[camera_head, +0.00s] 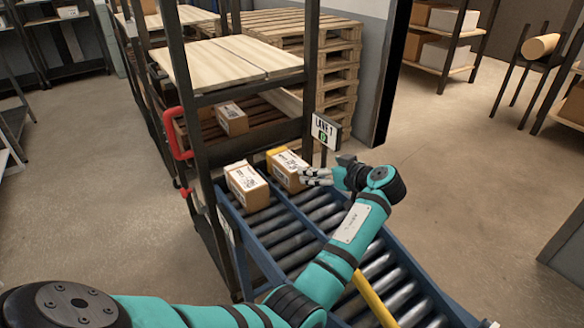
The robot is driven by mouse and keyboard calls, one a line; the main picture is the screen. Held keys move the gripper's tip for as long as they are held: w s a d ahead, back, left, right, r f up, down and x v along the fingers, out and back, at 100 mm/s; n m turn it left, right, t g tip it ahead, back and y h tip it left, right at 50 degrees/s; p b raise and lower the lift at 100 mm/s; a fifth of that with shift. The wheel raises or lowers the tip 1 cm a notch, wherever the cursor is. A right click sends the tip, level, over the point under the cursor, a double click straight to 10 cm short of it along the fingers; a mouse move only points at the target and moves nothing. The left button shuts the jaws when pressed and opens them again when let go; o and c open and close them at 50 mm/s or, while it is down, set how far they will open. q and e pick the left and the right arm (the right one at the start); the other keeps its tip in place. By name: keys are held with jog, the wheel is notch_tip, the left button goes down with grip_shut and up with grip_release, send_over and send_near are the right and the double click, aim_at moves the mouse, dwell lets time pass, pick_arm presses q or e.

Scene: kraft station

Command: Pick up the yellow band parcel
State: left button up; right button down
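The parcel with a yellow band (286,171) is a brown box with a white label on the roller conveyor. Its yellow strip shows along the top back edge. My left gripper (312,177) is at the parcel's right side, its pale fingers pointing left at it. The fingers overlap the parcel's right edge in the picture, and I cannot tell whether they touch it or how far apart they are. A second brown parcel (246,187) with a white label stands just left of it, across a blue divider. My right gripper is not in view.
The conveyor rollers (324,213) in front of the parcels are bare. A yellow bar (362,283) runs along the conveyor under my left arm. A dark rack post, a red handle (174,134) and a lane sign (325,131) stand close by. Another box (231,119) sits on the rack.

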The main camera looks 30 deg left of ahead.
pick_arm(q)
jog(key=b, duration=0.2)
send_near(289, 161)
jog(key=shift+w+a+f, duration=0.7)
jog(key=shift+w+a, duration=0.25)
jog(key=shift+a, duration=0.1)
jog(key=shift+w+a+f+b, duration=0.15)
jog(key=shift+a+b, duration=0.15)
jog(key=shift+a, duration=0.55)
jog(key=b+x, duration=0.1)
jog(key=x, duration=0.2)
jog(key=shift+a+f, duration=0.25)
jog(key=shift+a, duration=0.15)
jog(key=shift+a+f, duration=0.1)
jog(key=shift+a, duration=0.2)
jog(key=shift+w, duration=0.15)
jog(key=c, duration=1.5)
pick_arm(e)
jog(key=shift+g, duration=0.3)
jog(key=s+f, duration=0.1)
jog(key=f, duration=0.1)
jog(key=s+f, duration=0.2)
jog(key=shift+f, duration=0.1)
